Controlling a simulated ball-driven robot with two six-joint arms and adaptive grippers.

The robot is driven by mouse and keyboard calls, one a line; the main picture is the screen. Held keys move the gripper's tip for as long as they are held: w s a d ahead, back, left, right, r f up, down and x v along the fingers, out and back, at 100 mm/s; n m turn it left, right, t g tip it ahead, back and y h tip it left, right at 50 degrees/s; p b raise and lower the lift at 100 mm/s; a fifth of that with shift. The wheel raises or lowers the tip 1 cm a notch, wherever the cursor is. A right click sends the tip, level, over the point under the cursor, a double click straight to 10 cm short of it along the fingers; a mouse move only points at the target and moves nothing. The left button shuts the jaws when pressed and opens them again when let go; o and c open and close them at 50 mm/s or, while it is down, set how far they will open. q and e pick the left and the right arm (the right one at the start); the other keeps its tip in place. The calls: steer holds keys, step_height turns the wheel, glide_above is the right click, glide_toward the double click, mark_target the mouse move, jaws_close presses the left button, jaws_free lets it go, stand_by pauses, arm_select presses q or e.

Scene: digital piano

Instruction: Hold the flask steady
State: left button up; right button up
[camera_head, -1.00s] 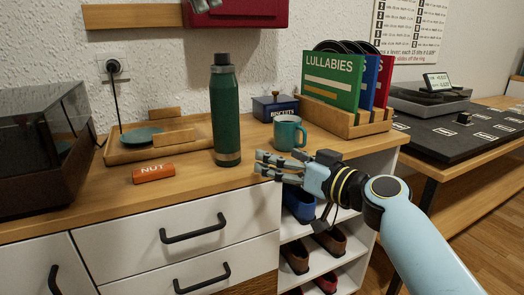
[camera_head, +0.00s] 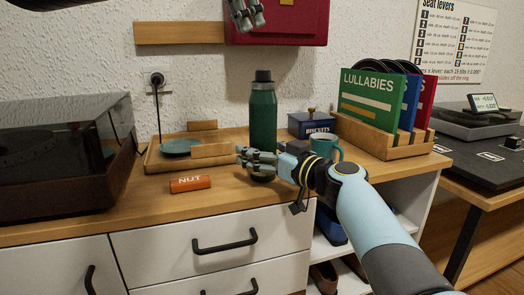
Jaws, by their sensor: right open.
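The green flask (camera_head: 263,112) with a dark cap stands upright on the wooden cabinet top (camera_head: 130,205). My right gripper (camera_head: 240,156) is in front of the flask's lower part and hides some of it; its fingers are apart, pointing left. I cannot tell whether they touch the flask. My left gripper (camera_head: 244,18) hangs high at the top edge, above the flask and in front of the red box, well apart from the flask. Its fingertips show, but whether it is open is unclear.
An orange NUT bar (camera_head: 190,184) lies front left of the flask. A wooden tray (camera_head: 165,163) with a teal dish stands behind it. A teal mug (camera_head: 326,147), a blue biscuit tin (camera_head: 312,124) and a record rack (camera_head: 400,148) stand right. A turntable (camera_head: 60,150) is far left.

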jaws_close()
stand_by(0.7)
stand_by(1.1)
